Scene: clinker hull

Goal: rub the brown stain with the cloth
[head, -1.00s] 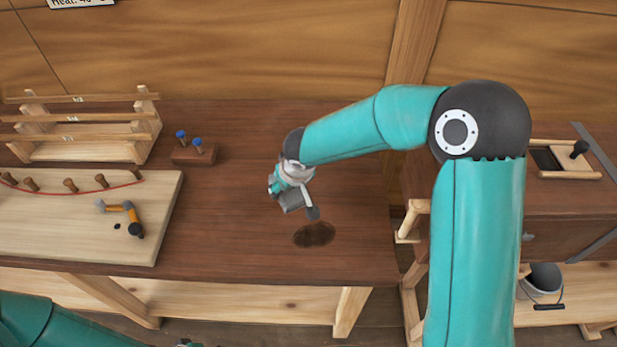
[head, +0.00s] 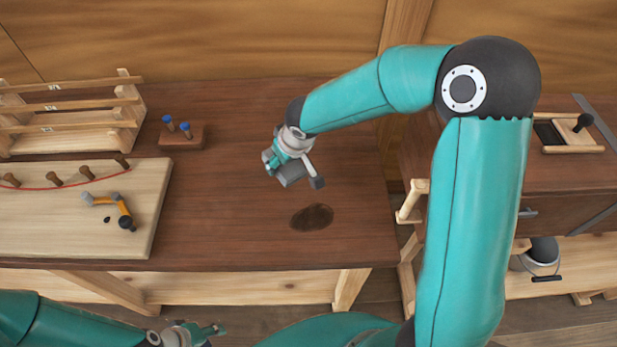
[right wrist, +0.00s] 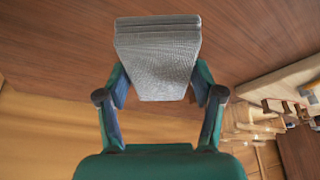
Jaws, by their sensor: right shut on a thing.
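The brown stain (head: 312,217) is a dark oval on the reddish-brown bench top, near its front edge. It is uncovered in the head view. My right gripper (head: 300,176) is over the bench, behind and a little left of the stain. It is shut on the cloth (right wrist: 158,55), a grey folded pad held between both fingers in the right wrist view. In the head view the cloth (head: 289,174) is partly hidden by the gripper. My left gripper (head: 212,331) is low at the bottom edge, in front of the bench, and its finger gap is unclear.
A pale board (head: 60,225) with pegs, a red line and an orange-handled tool lies left. Behind it stands a wooden rack (head: 75,115). A small block (head: 182,138) with blue-topped pegs is nearby. Bare bench surrounds the stain. A bucket (head: 540,256) sits lower right.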

